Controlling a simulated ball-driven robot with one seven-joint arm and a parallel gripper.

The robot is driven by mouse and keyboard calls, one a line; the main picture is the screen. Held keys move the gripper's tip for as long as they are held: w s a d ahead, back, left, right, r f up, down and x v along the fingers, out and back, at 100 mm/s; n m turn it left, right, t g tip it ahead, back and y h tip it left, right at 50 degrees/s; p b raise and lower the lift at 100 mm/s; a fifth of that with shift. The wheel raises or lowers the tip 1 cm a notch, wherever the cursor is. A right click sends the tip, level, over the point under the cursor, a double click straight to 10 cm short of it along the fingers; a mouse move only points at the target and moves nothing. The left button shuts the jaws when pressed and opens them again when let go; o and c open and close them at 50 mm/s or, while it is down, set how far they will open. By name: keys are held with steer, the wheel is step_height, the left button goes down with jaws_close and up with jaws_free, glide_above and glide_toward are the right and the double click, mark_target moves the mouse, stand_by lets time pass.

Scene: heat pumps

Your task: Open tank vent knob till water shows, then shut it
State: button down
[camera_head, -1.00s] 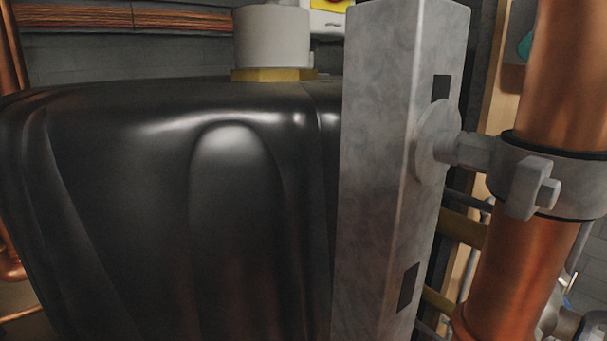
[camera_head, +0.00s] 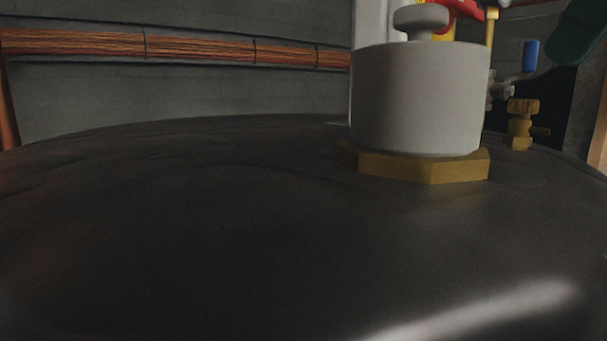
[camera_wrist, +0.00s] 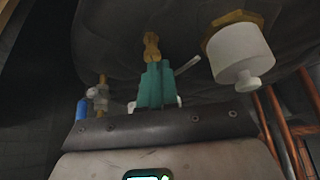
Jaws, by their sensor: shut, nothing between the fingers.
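The black tank (camera_head: 200,230) fills the lower part of the head view. A small brass fitting with a knob-like top (camera_head: 520,122) stands on its far right edge. In the wrist view the brass fitting (camera_wrist: 151,45) lies just beyond the fingertips. A larger white cylinder (camera_head: 420,100) with a small knob on top (camera_head: 421,18) stands on a brass hex base. My gripper (camera_wrist: 154,68) has teal fingers, shut and empty. A dark teal shape in the head view's upper right looks like part of it, above and right of the brass fitting, apart from it. No water shows.
A blue-handled valve (camera_head: 530,55) stands behind the brass fitting; it also shows in the wrist view (camera_wrist: 83,110). Red and yellow parts (camera_head: 450,8) sit behind the white cylinder. Copper pipes (camera_wrist: 290,130) run at the wrist view's right. Orange cables (camera_head: 200,47) line the back wall.

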steer(key=shift+s+f+b, duration=0.1)
steer(key=shift+f+b, duration=1)
steer(key=shift+f, duration=0.85)
steer(key=shift+d+f, duration=0.1)
steer(key=shift+f, duration=0.05)
steer(key=shift+w+d+r+p, duration=0.2)
steer(key=shift+d+p, duration=0.2)
steer(key=shift+p, duration=0.3)
steer(key=shift+w+d+p, duration=0.25)
steer(key=shift+p, duration=0.15)
steer(key=shift+w+d, duration=0.2)
steer(key=shift+w+d, duration=0.1)
steer(key=shift+d, duration=0.1)
